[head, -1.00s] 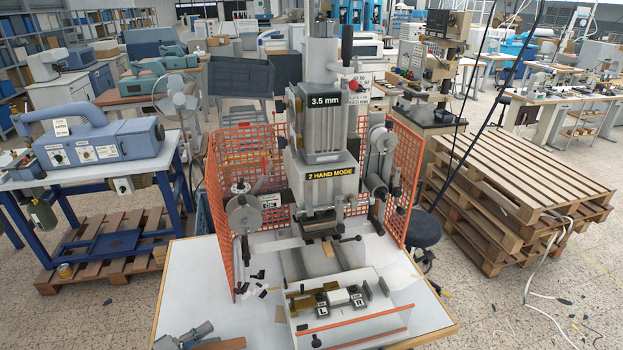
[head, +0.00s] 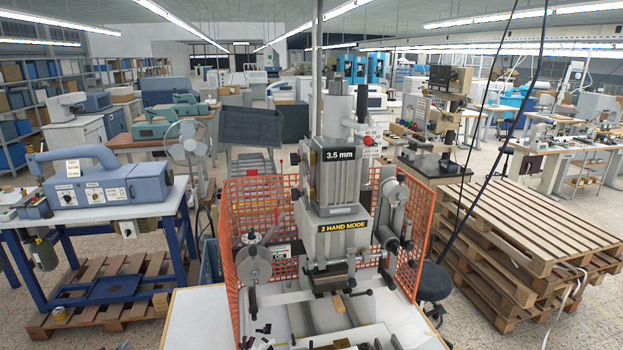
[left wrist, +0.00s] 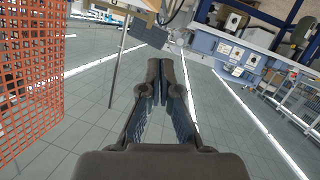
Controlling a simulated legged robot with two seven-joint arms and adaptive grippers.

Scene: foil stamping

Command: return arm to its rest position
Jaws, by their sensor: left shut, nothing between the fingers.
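My left gripper (left wrist: 166,78) fills the middle of the left wrist view, its two dark fingers together with nothing between them. My right gripper is in neither current view.
An orange mesh guard (head: 258,208) surrounds the press sides and back; orange mesh (left wrist: 38,75) also fills the left of the left wrist view. The white table (head: 195,318) is bare at its left. A blue bench (head: 108,215) stands left, stacked pallets (head: 520,225) right.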

